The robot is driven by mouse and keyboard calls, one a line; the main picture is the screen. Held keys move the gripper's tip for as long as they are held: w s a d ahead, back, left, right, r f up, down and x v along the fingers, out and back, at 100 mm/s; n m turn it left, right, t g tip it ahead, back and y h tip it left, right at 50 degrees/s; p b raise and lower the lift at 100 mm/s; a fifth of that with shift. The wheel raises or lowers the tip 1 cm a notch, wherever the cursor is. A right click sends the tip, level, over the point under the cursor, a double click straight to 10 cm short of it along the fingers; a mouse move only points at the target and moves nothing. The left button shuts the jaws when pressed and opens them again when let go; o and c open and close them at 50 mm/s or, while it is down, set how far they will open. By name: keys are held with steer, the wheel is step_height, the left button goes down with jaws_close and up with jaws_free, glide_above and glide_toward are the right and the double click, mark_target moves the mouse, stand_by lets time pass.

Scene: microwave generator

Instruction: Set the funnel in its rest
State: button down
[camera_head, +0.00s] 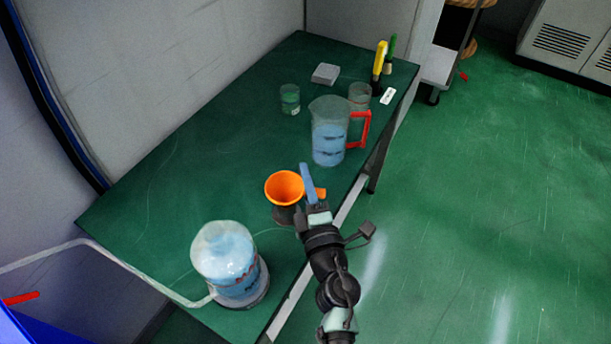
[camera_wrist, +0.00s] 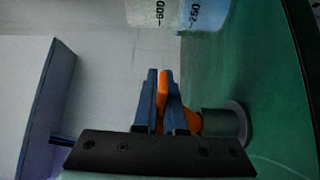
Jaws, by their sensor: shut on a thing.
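The orange funnel (camera_head: 284,186) has its wide mouth facing up. It is at the top of a dark round rest (camera_head: 285,215) on the green table. My gripper (camera_head: 308,181) is at the funnel's right side, its blue fingers closed on the funnel's orange handle, part of which shows past them. In the wrist view the handle (camera_wrist: 163,88) is between the fingers, and the rest (camera_wrist: 222,122) with its round base is to the right. The funnel's lower part is hidden, so I cannot tell whether it is seated or just above the rest.
A large bottle of blue liquid (camera_head: 224,253) stands near front left. A measuring jug (camera_head: 329,140) with a red handle stands behind the funnel. Further back are a glass (camera_head: 290,98), a grey block (camera_head: 326,74), a beaker (camera_head: 360,95) and yellow and green tools (camera_head: 379,60).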

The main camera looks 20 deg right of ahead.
steer(key=shift+f+b, duration=0.3)
steer(key=shift+f, duration=0.05)
steer(key=c, duration=0.9)
jaws_free()
steer(key=s, duration=0.4)
steer(key=s+a, duration=0.1)
steer(key=s, duration=0.3)
steer(key=s+a+b, duration=0.1)
steer(key=s, duration=0.3)
steer(key=shift+s+a+f, duration=0.1)
steer(key=shift+s, duration=0.3)
